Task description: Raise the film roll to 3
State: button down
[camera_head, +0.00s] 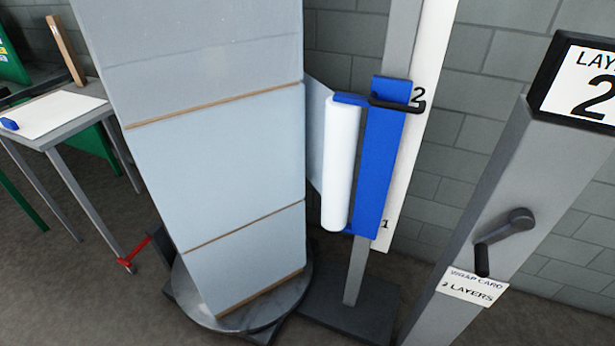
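The white film roll (342,165) stands upright in a blue carriage (380,170) on a grey mast (358,260). A black handle (397,103) sits at the carriage's top, level with a little below the "2" on the white scale strip (413,130). The "1" shows near the carriage's bottom; no "3" is in view. A sheet of film (317,135) runs from the roll to the wrapped stack (225,150) at its left. My gripper is not in view.
The stack stands on a round grey turntable (290,298). A grey post (500,220) at the right bears a crank (500,238), a "LAYERS 2" sign (585,90) and a card (474,287) reading "2 LAYERS". A table (55,125) stands at the left; a block wall is behind.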

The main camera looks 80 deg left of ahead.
aim_at(332, 120)
jog(key=u, duration=2)
jog(key=k, duration=0.5)
jog(key=u, duration=0.7)
jog(key=i, duration=1)
jog(key=z, duration=0.45)
